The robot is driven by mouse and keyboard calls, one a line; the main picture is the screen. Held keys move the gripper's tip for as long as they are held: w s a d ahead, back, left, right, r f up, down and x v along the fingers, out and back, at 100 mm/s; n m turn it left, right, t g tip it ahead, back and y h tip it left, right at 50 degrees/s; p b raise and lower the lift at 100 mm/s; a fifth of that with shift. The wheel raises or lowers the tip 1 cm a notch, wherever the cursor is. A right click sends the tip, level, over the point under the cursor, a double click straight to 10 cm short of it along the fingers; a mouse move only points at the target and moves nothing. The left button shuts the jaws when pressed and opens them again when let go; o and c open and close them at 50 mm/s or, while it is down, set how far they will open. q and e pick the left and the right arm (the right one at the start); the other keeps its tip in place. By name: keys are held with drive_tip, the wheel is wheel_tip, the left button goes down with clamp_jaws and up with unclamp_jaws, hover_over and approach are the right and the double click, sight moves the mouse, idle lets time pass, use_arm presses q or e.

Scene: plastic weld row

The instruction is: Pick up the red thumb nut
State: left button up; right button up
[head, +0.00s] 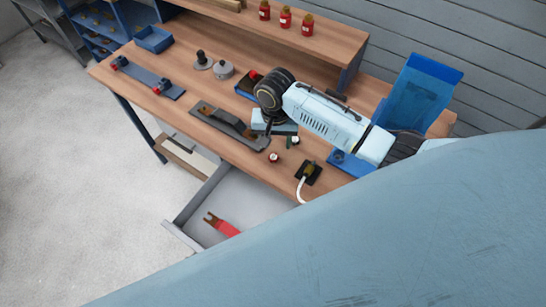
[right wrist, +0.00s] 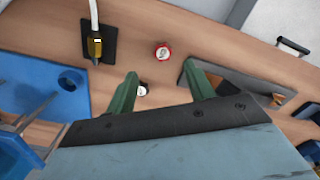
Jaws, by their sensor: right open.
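A small round red thumb nut (head: 273,157) with a pale top lies on the wooden bench near its front edge. In the right wrist view the red nut (right wrist: 163,51) lies just beyond the fingertips, apart from them. My right gripper (head: 279,136) points down over the bench, behind the nut in the head view. In the right wrist view its green fingers (right wrist: 160,69) are spread with nothing held. A second small round piece (head: 295,140) stands near the gripper; its white and black top (right wrist: 142,89) shows between the fingers. My left gripper is out of view.
A grey bar fixture (head: 222,120) lies left of the gripper. A black pad (head: 312,173) with a brass-tipped, white-cabled tool is at right. A blue stand (head: 415,95) rises behind. An open drawer (head: 183,215) below holds a red tool (head: 222,225). Red bottles (head: 285,20) stand on the shelf.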

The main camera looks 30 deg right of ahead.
sight(274, 154)
drive_tip(key=f, duration=0.3)
drive_tip(key=f+b, duration=0.1)
drive_tip(key=f, duration=0.3)
drive_tip(key=shift+w+a+f, duration=0.1)
drive_tip(key=shift+w+f, duration=0.1)
drive_tip(key=shift+c, duration=0.2)
drive_tip(key=c, duration=1)
